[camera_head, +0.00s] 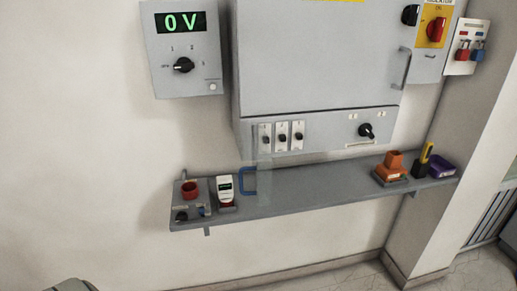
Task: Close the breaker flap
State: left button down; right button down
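The breaker flap (264,182) appears as a clear, faint panel below the left end of the breaker row, in front of the shelf. A blue handle (249,181) shows at its left side. The flap stands away from the breakers, so it looks open; its hinge is hard to make out. Three breakers (282,135) sit uncovered in the lower strip of the grey cabinet (320,60). Neither gripper can be made out in the head view.
A grey shelf (320,188) runs below the cabinet. A box with a red button (190,190) and a white meter (225,188) stand at its left. Orange (392,167) and purple (441,167) items stand at its right. A 0 V display box (183,50) hangs left.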

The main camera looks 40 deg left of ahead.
aim_at(253, 167)
jog(key=j+u, duration=0.3)
jog(key=j, duration=0.15)
jog(key=j+u, duration=0.3)
jog(key=j, duration=0.2)
jog(key=j+z, duration=0.15)
jog(key=j, duration=0.25)
jog(key=i, duration=0.05)
